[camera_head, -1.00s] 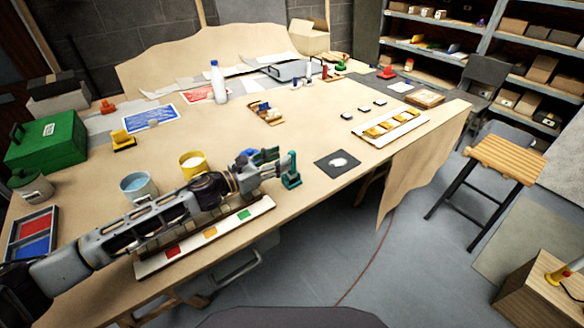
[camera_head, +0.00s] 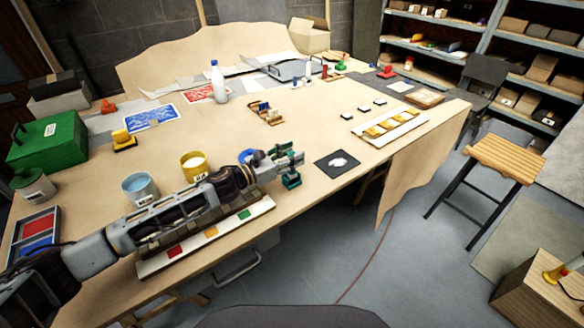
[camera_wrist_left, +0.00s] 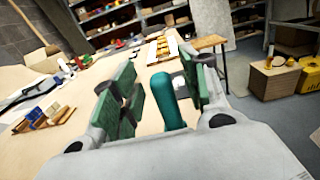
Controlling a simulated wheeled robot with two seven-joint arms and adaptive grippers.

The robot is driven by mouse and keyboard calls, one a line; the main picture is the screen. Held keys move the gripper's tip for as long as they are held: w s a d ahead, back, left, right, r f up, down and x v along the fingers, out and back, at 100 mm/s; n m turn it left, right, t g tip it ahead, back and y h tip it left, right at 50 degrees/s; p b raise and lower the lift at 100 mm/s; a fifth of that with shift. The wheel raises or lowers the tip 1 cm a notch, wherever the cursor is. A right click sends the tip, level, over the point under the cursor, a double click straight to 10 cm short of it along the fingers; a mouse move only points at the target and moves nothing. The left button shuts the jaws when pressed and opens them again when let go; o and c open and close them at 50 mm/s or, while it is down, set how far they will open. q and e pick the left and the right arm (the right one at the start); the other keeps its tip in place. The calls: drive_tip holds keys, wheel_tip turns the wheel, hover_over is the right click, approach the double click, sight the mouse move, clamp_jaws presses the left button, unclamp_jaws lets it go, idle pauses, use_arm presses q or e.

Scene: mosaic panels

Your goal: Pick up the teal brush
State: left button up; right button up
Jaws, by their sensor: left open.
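The teal brush (camera_head: 291,182) stands upright near the front edge of the workbench. In the head view its upper part is mostly hidden behind my left gripper (camera_head: 287,163). In the left wrist view the brush's rounded teal handle (camera_wrist_left: 166,100) rises between the two green-padded fingers of my left gripper (camera_wrist_left: 160,88). The fingers are open, with one on each side of the handle. I cannot tell whether either finger touches it. My right gripper is in neither view.
A long panel with coloured tiles (camera_head: 262,207) lies under my left forearm. A blue cup (camera_head: 139,188) and a yellow cup (camera_head: 194,166) stand behind the arm. A dark square with a white patch (camera_head: 337,163) lies right of the brush.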

use_arm(q)
drive_tip(key=shift+w+d, duration=0.1)
drive_tip(key=shift+d, duration=0.1)
drive_tip(key=shift+c, duration=0.3)
clamp_jaws()
